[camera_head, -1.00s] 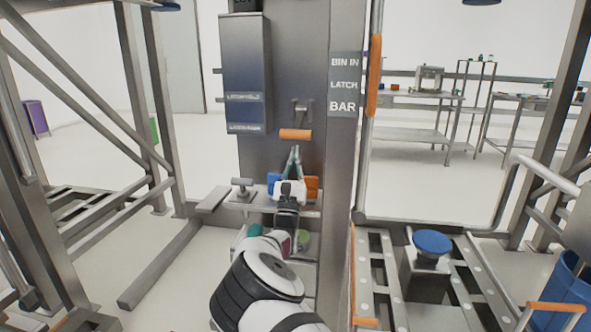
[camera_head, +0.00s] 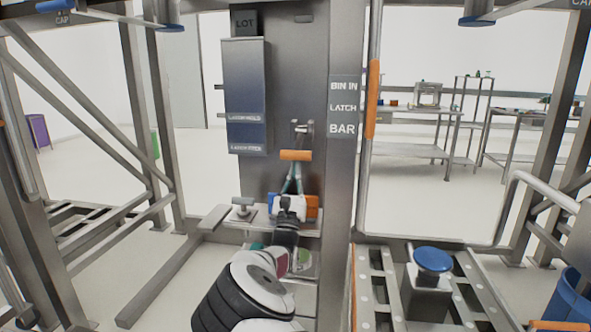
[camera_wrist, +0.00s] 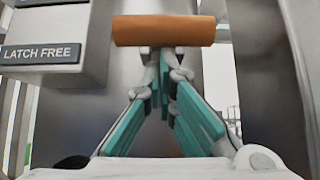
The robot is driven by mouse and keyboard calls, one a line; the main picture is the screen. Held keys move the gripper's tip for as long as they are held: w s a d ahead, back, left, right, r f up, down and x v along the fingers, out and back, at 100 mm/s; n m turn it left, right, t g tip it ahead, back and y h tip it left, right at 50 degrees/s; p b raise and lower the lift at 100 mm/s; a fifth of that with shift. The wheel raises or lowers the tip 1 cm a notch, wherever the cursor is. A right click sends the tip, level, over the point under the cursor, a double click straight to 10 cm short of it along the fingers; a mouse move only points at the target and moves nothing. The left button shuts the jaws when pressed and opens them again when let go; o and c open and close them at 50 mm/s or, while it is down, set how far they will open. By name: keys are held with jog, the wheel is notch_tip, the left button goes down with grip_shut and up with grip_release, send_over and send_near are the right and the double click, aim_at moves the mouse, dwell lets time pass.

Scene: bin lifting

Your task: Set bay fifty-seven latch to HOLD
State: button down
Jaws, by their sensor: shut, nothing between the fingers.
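The latch has an orange bar handle (camera_head: 296,155) on a metal bracket (camera_head: 301,128) fixed to the grey post. The handle lies level, near the height of the lower plate (camera_head: 246,149), which reads LATCH FREE (camera_wrist: 40,53) in the wrist view. The upper plate (camera_head: 246,117) is blurred. My gripper (camera_head: 292,166) is below the handle with its teal fingers pointing up. In the wrist view my gripper (camera_wrist: 163,55) is shut and empty, its tips just under the orange handle (camera_wrist: 164,30). I cannot tell whether they touch it.
A dark box (camera_head: 245,85) hangs left of the latch. A sign (camera_head: 344,107) reading BIN IN, LATCH, BAR is on the post's right. Below are a shelf with a metal knob (camera_head: 243,204) and an orange block (camera_head: 312,207). A blue-topped post (camera_head: 432,261) stands right.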

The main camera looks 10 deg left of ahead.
jog(key=shift+s+r+g+p, duration=0.25)
jog(key=shift+r+g+p, duration=0.15)
jog(key=shift+p, duration=0.7)
jog(key=s+r+g+p, duration=0.1)
jog(key=p, duration=0.3)
jog(key=s+r+g+p, duration=0.1)
jog(key=r+p, duration=0.1)
jog(key=p, duration=0.2)
jog(key=r+g+p, duration=0.1)
jog(key=g+p, duration=0.1)
jog(key=p, duration=0.2)
jog(key=shift+s+r+p, duration=0.3)
jog(key=shift+s+r, duration=0.1)
notch_tip(320, 180, up, 5)
jog(key=g+p, duration=0.4)
jog(key=p, duration=0.2)
send_over(293, 155)
jog(key=s, duration=0.2)
jog(key=shift+d+f, duration=0.1)
jog(key=shift+f, duration=0.05)
